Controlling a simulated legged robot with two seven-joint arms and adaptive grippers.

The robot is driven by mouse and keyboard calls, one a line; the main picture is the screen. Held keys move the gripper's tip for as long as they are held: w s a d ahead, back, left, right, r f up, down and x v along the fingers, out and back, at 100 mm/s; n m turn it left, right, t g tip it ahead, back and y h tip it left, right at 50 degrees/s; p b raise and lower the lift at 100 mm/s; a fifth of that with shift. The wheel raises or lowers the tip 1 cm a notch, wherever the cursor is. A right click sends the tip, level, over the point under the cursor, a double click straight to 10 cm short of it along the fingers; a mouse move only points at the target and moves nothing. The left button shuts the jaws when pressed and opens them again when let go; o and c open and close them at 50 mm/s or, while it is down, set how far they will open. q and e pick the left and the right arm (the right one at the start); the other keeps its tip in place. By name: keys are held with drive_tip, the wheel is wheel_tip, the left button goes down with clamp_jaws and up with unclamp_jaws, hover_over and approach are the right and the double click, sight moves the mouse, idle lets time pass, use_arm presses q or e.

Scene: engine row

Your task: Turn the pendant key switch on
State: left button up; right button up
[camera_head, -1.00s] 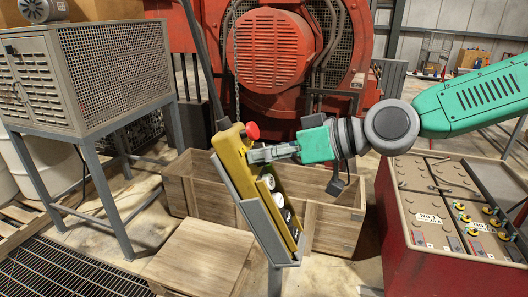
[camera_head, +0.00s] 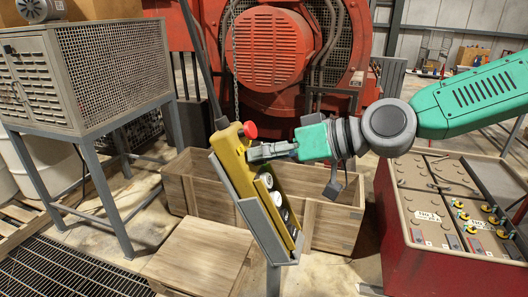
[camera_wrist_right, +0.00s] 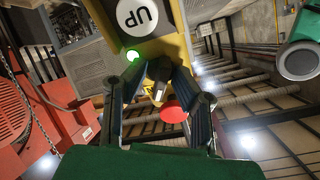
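The yellow pendant (camera_head: 234,165) leans in a grey holder, with a red mushroom button (camera_head: 250,130) near its top. In the right wrist view, the key switch (camera_wrist_right: 159,83) is a dark piece with a grey key on the pendant's end face. A green lamp (camera_wrist_right: 132,55) glows beside it, and the red button (camera_wrist_right: 174,111) is just below. My right gripper (camera_head: 252,154) is at the pendant's upper right side. Its two fingers are apart, one on each side of the key; I cannot tell whether they touch it. My left gripper is not in view.
A wooden crate (camera_head: 330,221) stands behind the pendant, and a closed wooden box (camera_head: 200,258) is at its lower left. A grey mesh cabinet (camera_head: 110,75) stands left. A chain hangs behind the pendant.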

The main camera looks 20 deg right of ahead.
drive_tip(key=shift+r, duration=0.1)
drive_tip(key=shift+s+d+r, duration=0.15)
drive_tip(key=shift+d, duration=0.1)
drive_tip(key=v, duration=1.1)
drive_tip(key=shift+d, duration=0.2)
